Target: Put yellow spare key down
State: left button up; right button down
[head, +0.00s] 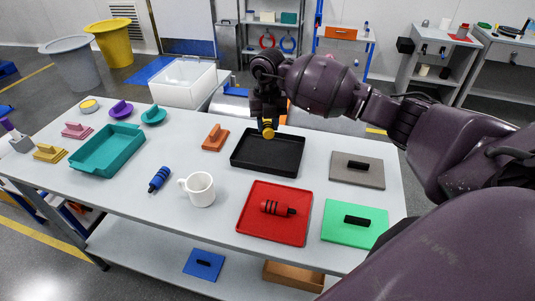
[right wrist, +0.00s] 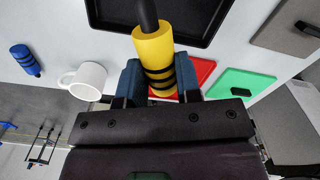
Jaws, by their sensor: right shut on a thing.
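The yellow spare key (head: 268,129) is a yellow cylinder with black bands and a dark shaft. My right gripper (head: 267,116) is shut on it and holds it over the far left part of the black tray (head: 268,166). In the right wrist view the yellow spare key (right wrist: 154,48) sits between the two fingers of my right gripper (right wrist: 160,82), its dark shaft pointing away toward the black tray (right wrist: 190,36). The black tray looks empty. My left gripper is not in view.
A red tray (head: 247,222) holds a red banded cylinder (head: 277,208). A white mug (head: 201,190), a blue banded cylinder (head: 159,179), an orange block (head: 215,138) and a teal tray (head: 107,150) stand to the left. Green (head: 349,236) and grey (head: 345,179) plates lie right.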

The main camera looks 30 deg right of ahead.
send_over(268, 163)
notch_tip(268, 163, down, 8)
jog(key=shift+w+r, duration=0.1)
jog(key=shift+r, duration=0.15)
notch_tip(268, 163, down, 4)
jog(key=shift+a+f, duration=0.1)
jog(key=shift+f, duration=0.05)
pick_arm(q)
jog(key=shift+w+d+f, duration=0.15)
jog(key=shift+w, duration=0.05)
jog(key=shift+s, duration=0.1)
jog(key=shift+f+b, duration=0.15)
jog(key=shift+b, duration=0.15)
pick_arm(e)
jog(key=c, duration=0.8)
grip_release()
jog(key=shift+f, duration=0.1)
